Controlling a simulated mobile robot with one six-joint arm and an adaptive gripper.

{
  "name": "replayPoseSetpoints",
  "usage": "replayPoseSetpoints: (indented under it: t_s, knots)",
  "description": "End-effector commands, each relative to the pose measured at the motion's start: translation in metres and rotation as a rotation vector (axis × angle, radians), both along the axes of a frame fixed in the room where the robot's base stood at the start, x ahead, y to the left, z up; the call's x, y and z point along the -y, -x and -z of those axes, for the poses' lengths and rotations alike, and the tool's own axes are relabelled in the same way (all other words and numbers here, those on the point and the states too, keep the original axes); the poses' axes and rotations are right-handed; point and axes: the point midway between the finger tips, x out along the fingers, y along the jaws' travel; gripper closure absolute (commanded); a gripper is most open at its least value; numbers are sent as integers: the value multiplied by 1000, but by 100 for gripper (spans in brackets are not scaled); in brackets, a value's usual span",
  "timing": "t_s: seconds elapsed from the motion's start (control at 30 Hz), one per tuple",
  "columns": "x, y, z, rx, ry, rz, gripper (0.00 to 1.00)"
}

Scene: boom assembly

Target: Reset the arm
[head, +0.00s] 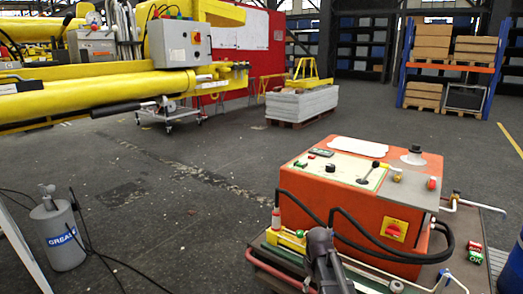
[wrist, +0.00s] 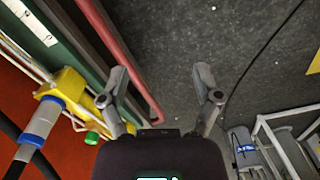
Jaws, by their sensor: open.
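My gripper (wrist: 161,84) is open in the wrist view, with its two grey fingers spread apart and nothing between them. Dark floor and a red pipe (wrist: 118,57) show beyond the fingers. In the head view my dark arm rises at the bottom, in front of the orange control unit (head: 350,215); the fingertips cannot be made out there. The unit has a joystick, buttons and a red-and-yellow switch on it.
A grey grease canister (head: 62,240) stands on the floor at left, with black cables beside it. A yellow boom (head: 90,92) crosses the upper left. In the wrist view a yellow fitting (wrist: 70,90) lies left of my gripper. The middle floor is clear.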

Motion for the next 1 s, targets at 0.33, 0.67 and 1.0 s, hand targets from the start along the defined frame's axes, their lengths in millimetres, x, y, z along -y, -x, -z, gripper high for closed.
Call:
replayPoseSetpoints:
  t_s: [0.33, 0.67, 1.0]
  knots:
    - [-1, 77, 28, 0, 0, 391, 18]
    - [-2, 111, 39, 0, 0, 585, 18]
    - [0, 118, 22, 0, 0, 643, 18]
